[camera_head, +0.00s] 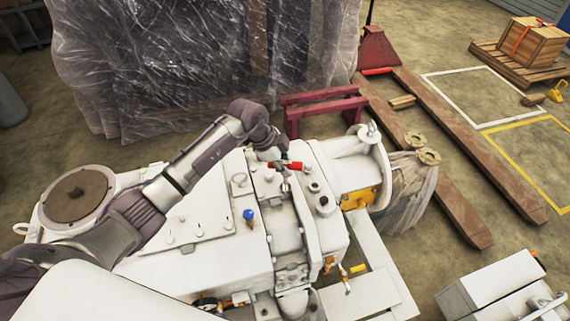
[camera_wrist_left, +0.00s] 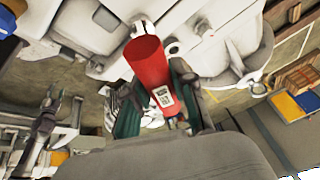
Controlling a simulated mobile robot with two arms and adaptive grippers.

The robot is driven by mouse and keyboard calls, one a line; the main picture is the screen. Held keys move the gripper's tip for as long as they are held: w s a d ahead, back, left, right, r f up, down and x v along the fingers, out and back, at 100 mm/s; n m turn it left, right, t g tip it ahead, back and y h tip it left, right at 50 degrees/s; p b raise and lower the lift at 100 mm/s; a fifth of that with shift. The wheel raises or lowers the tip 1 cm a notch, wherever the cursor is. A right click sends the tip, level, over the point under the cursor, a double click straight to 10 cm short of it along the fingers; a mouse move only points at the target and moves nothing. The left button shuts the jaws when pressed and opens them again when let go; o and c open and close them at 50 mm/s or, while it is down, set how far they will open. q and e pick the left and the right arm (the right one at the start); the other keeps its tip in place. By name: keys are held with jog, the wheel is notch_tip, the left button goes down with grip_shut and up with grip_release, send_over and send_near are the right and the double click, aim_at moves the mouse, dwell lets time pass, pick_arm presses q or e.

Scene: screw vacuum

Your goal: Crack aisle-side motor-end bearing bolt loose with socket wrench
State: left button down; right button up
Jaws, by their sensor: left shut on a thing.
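The screw vacuum (camera_head: 205,268) is a large white machine in the lower middle of the head view, with flanges, caps and fittings on top. My left gripper (camera_head: 281,168) reaches over it from the left. It is shut on a red tool handle (camera_head: 292,165), which I take to be the socket wrench. In the left wrist view the red handle (camera_wrist_left: 148,62) with a printed label sits between the green-sided fingers. The tool's far end is at the white machine, but whether it sits on a bolt cannot be told. The bearing bolt cannot be made out.
A plastic-wrapped crate (camera_head: 200,60) stands behind the machine. A red stand (camera_head: 322,108) and long brown pallet-truck forks (camera_head: 440,150) lie beyond it. A wooden box (camera_head: 533,42) sits on a pallet at the upper right. Floor is clear inside the yellow marking (camera_head: 540,160).

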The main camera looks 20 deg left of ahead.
pick_arm(q)
jog(key=shift+r, duration=0.1)
jog(key=shift+p, duration=0.3)
jog(key=shift+n, duration=0.3)
jog(key=shift+r+p, duration=2.35)
jog(key=shift+r, duration=0.15)
